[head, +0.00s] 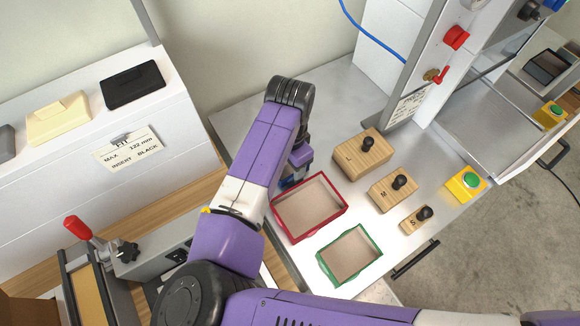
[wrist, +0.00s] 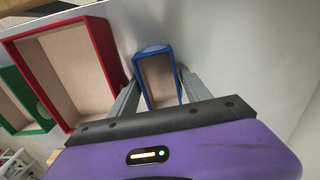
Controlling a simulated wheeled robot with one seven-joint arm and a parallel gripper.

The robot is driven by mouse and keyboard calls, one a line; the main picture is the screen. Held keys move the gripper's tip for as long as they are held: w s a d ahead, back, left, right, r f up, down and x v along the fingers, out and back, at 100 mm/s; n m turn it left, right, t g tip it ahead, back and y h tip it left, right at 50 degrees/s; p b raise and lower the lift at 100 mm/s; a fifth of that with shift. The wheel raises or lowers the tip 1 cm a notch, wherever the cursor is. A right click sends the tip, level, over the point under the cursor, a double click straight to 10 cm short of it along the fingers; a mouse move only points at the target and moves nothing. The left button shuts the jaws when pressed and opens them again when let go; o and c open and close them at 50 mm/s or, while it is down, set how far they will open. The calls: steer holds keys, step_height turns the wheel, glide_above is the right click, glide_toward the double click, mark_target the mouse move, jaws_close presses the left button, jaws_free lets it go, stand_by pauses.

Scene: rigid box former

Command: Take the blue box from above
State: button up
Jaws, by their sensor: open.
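The blue box (wrist: 153,51) is a small open-topped box with a tan inside. In the wrist view it lies between the two fingers of my gripper (wrist: 156,84), which is open, with one finger on each side of it. I cannot tell whether the fingers touch its walls. In the head view the blue box (head: 288,183) is mostly hidden behind my arm, with only a bit of blue showing beside the gripper (head: 296,172).
A larger red box (head: 343,189) stands close beside the blue one, and a green box (head: 321,263) lies nearer the front. Several wooden blocks with black knobs (head: 362,152) stand to the right. A yellow button box (head: 466,184) sits at the table's right edge.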

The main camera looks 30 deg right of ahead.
steer(key=c, duration=1.1)
steer(key=shift+r, duration=0.15)
